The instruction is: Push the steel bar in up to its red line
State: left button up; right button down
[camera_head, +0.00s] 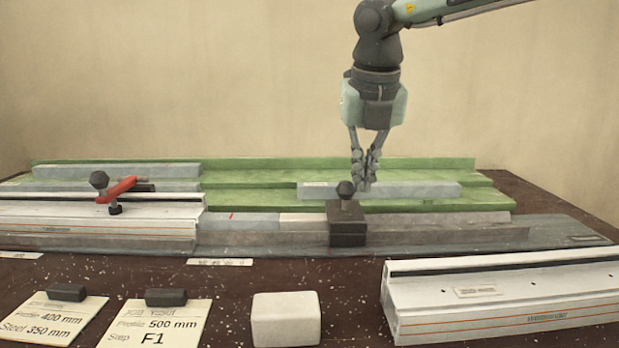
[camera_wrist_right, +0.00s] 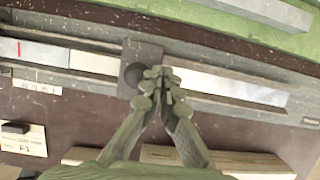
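The grey steel bar (camera_head: 255,222) lies in a channel in front of the green rack, its left end at or inside the white profile (camera_head: 90,222). Its red line (camera_head: 232,216) shows a short way right of the profile's end; it also shows in the wrist view (camera_wrist_right: 18,48). A pale block (camera_head: 302,218) lies between the bar and a dark slider block (camera_head: 347,230) with a round black knob (camera_head: 345,188). My right gripper (camera_head: 364,186) points down beside the knob. Its fingers meet, with nothing visible between them (camera_wrist_right: 160,82). My left gripper is out of view.
A red clamp lever (camera_head: 120,188) sits on the left profile. More grey bars lie on the green rack (camera_head: 330,165) behind. In front are cards (camera_head: 150,325) with dark weights, a white block (camera_head: 286,320) and another white profile (camera_head: 500,295). The channel right of the slider is empty.

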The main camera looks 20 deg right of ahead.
aim_at(342, 182)
jog(key=shift+w+a, duration=0.15)
jog(key=shift+a, duration=0.3)
jog(key=shift+w+a, duration=0.2)
jog(key=shift+a, duration=0.4)
jog(key=shift+w+a, duration=0.15)
jog(key=shift+a, duration=0.45)
jog(key=shift+w+a+p, duration=0.15)
jog(key=shift+a+p, duration=0.2)
jog(key=shift+a, duration=0.05)
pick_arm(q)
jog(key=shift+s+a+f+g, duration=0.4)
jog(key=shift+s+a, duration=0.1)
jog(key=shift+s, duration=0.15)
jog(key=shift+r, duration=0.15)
pick_arm(e)
jog(key=shift+w+a, duration=0.15)
jog(key=shift+a, duration=0.3)
jog(key=shift+s+d, duration=0.25)
jog(key=shift+d, duration=0.5)
jog(key=shift+r+p, duration=2.15)
jog(key=shift+r, duration=1.4)
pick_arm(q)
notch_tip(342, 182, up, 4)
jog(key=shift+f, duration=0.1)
